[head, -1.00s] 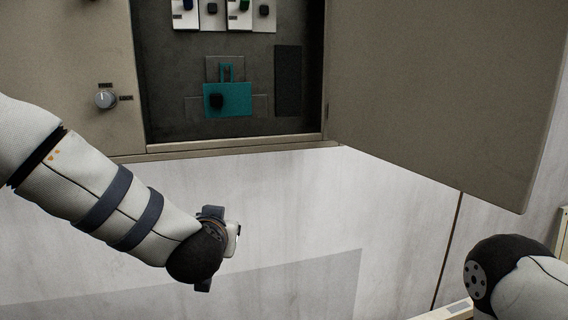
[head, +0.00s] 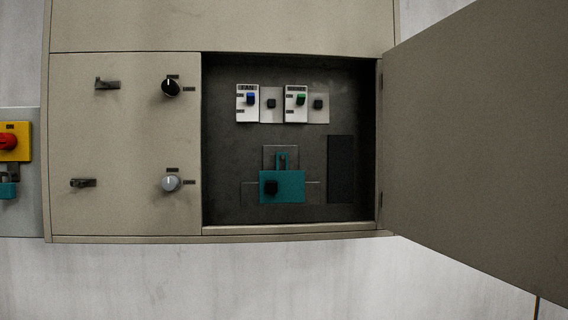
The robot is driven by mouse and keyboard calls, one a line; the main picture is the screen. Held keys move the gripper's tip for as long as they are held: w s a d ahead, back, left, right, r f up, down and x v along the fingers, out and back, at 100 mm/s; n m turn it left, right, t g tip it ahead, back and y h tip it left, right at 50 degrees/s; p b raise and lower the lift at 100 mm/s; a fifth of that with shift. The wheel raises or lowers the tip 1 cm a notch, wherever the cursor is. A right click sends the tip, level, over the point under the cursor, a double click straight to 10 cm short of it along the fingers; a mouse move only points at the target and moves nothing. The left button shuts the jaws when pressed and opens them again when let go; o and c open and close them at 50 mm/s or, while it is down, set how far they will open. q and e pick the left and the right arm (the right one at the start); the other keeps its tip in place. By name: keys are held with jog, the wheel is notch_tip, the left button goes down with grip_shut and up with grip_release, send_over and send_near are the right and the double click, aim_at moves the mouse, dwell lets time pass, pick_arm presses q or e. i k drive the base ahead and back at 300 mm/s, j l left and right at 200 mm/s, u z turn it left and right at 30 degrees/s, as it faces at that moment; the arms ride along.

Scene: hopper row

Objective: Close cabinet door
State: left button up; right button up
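The cabinet door (head: 480,150) is a beige panel standing wide open, hinged on the right side of the cabinet opening and swung out to the right. The cabinet (head: 125,215) is beige and wall-mounted. Its dark interior (head: 225,150) is exposed, with white switch modules (head: 247,104) labelled at the top and a teal breaker (head: 290,187) with a black knob below. Neither of my grippers shows in the head view now.
Left of the opening, the cabinet front carries a black knob (head: 171,88), a grey knob (head: 170,183) and two small latches (head: 107,84). A box with a red and yellow switch (head: 10,142) hangs at far left. The wall below is bare.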

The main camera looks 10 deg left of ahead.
aim_at(475, 102)
jog(key=l+u, duration=0.2)
jog(key=l, duration=0.35)
jog(key=l+u, duration=0.2)
jog(key=l, duration=0.35)
jog(key=l+u, duration=0.2)
jog(key=l, duration=0.3)
jog(key=k+l+u, duration=0.25)
jog(key=l, duration=0.25)
jog(key=l+u, duration=0.2)
jog(key=l, duration=0.35)
